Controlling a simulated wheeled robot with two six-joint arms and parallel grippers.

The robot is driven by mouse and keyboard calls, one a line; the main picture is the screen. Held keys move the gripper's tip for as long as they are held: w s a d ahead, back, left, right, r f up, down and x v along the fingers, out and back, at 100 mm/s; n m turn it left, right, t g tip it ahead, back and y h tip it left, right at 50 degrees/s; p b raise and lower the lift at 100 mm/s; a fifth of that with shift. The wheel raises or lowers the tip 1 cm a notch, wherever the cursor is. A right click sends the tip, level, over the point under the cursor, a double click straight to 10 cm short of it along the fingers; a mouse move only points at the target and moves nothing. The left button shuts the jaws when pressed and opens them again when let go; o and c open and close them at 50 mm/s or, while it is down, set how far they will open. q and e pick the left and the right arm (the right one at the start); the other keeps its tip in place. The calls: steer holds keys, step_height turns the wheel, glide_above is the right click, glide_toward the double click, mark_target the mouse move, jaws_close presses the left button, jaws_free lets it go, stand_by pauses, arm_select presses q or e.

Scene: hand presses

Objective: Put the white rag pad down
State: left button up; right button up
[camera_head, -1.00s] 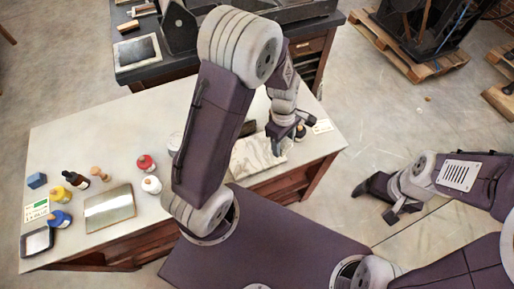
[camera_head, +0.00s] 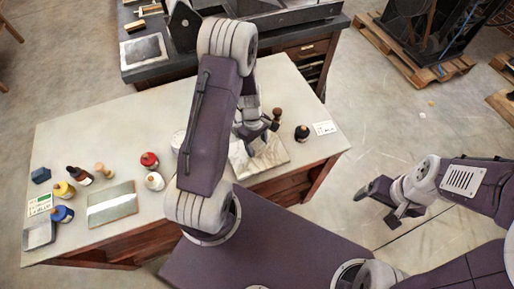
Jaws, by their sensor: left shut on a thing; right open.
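My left gripper (camera_head: 256,142) is low over the right part of the table, at the marbled grey-white slab (camera_head: 272,158). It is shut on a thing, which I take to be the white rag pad. The pad does not show clearly, as the fingers and the pale slab behind hide its outline. I cannot tell whether it touches the slab. My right gripper (camera_head: 381,203) is open and empty, over the floor to the right of the table.
A dark brown knobbed tool (camera_head: 276,118) and a dark bottle (camera_head: 302,132) stand near the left gripper. Red-capped (camera_head: 149,160) and white (camera_head: 154,181) bottles stand left of the arm. The table's back middle is clear.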

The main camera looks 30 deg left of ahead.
mark_target(254, 142)
arm_select(q)
step_height(254, 142, down, 2)
steer(key=shift+w+f, duration=0.1)
steer(key=shift+f, duration=0.05)
steer(key=shift+f, duration=0.15)
steer(key=o, duration=1.5)
steer(key=shift+c, duration=0.2)
steer(key=r, duration=0.4)
steer(key=a+r, duration=0.1)
steer(key=r, duration=0.7)
steer(key=shift+w+a+r+p, duration=0.15)
steer(key=shift+a+r+p, duration=0.05)
steer(key=shift+p, duration=0.1)
steer(key=s+d+r+m+t+y, duration=0.1)
steer(key=s+d+r+m, duration=0.4)
steer(key=m, duration=0.9)
steer(key=s+d, duration=0.1)
steer(key=s, duration=0.2)
steer(key=shift+s+d+t, duration=0.15)
steer(key=shift+s+t, duration=0.15)
steer(key=shift+s, duration=0.1)
